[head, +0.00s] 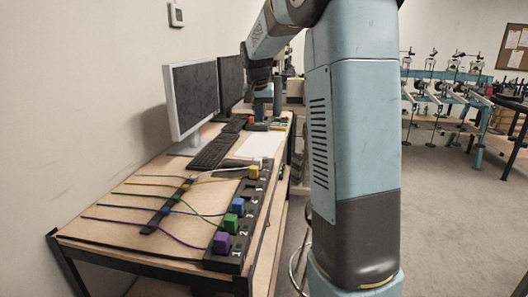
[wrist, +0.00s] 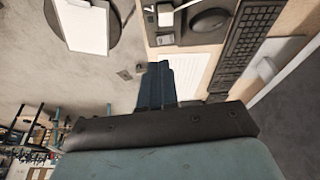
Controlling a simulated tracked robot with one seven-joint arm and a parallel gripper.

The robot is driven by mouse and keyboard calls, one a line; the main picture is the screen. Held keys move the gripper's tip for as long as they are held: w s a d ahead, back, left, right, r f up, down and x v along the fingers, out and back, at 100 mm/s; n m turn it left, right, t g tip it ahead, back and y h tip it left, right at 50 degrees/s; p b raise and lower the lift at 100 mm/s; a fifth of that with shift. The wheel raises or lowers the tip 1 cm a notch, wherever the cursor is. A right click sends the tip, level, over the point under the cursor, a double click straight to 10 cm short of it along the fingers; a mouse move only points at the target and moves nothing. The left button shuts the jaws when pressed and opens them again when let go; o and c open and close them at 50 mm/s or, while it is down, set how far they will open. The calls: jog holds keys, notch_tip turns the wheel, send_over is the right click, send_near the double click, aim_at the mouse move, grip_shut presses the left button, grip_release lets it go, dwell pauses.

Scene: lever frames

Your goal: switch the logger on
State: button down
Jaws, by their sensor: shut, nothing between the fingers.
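A dark panel (head: 240,225) with numbered places lies along the desk's front edge, carrying purple (head: 221,243), blue (head: 238,206), green (head: 230,223) and yellow (head: 253,172) blocks. Coloured cables run from them to a dark strip (head: 168,206). I cannot tell which device is the logger, and no switch can be made out. My gripper (wrist: 155,68) is shut and empty in the wrist view, pointing toward the desk edge beside a white sheet (wrist: 192,72). In the head view my forearm reaches over the desk's far end, where small objects are partly hidden.
Two monitors (head: 193,95) and a keyboard (head: 214,150) stand along the wall side. The wrist view shows a keyboard (wrist: 243,45) and a dark rounded object (wrist: 208,22) near the gripper. Open floor (head: 440,200) lies to the right, with blue lever frames (head: 450,85) beyond.

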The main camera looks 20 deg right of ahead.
jog(key=m, duration=0.1)
send_over(264, 158)
jog(key=s+a, duration=0.2)
notch_tip(264, 158, down, 4)
jog(key=shift+a+f+g+h, duration=0.1)
jog(key=shift+f+g+h, duration=0.05)
jog(key=shift+g+h, duration=0.15)
jog(key=x, duration=0.9)
jog(key=s+x, duration=0.1)
jog(key=x, duration=0.3)
jog(key=shift+a+f, duration=0.2)
jog(key=shift+f, duration=0.35)
jog(key=shift+a, duration=0.1)
